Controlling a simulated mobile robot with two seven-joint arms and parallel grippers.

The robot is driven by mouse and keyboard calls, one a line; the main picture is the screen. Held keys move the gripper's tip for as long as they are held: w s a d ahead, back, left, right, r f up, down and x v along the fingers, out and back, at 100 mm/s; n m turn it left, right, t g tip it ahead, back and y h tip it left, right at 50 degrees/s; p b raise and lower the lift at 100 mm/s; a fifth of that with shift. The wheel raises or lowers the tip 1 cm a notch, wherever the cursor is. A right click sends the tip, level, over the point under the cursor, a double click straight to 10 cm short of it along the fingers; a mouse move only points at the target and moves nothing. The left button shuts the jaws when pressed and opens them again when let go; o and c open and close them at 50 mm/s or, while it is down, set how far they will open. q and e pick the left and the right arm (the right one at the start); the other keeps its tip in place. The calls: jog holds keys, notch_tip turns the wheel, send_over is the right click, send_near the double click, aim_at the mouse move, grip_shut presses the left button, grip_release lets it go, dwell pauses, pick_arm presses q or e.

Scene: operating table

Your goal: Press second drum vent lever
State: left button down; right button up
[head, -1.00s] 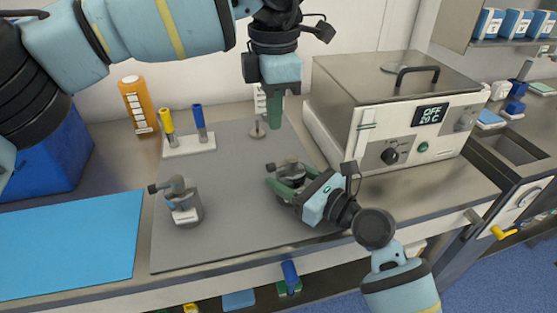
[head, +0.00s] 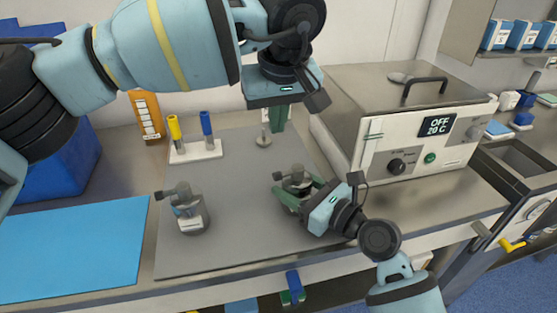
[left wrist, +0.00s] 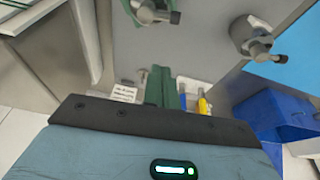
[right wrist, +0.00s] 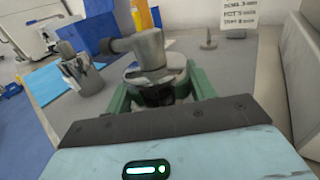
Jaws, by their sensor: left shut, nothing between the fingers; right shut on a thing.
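Two small grey drums with vent levers on top stand upright on a grey mat (head: 235,235). The right drum (head: 297,181) is between the green fingers of my right gripper (head: 290,192), which is shut on its body. In the right wrist view this drum (right wrist: 155,76) shows its lever (right wrist: 122,45) pointing left. The left drum (head: 190,218) stands free; it also shows in the left wrist view (left wrist: 252,36). My left gripper (head: 278,116) is shut and empty above the back of the mat, apart from both drums. Its fingers (left wrist: 162,86) are together, pointing down.
A white rack with yellow and blue tubes (head: 196,153) stands behind the left drum. A heated box (head: 410,120) reading OFF 20 C is at the right. An orange bottle (head: 147,116), a blue bin (head: 50,150) and a blue sheet (head: 70,245) are left.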

aim_at(287, 175)
pick_arm(q)
jog(key=shift+m, duration=0.5)
notch_tip(287, 175, down, 9)
jog(key=shift+s+r, duration=0.15)
jog(key=shift+s, duration=0.2)
dwell(0.5)
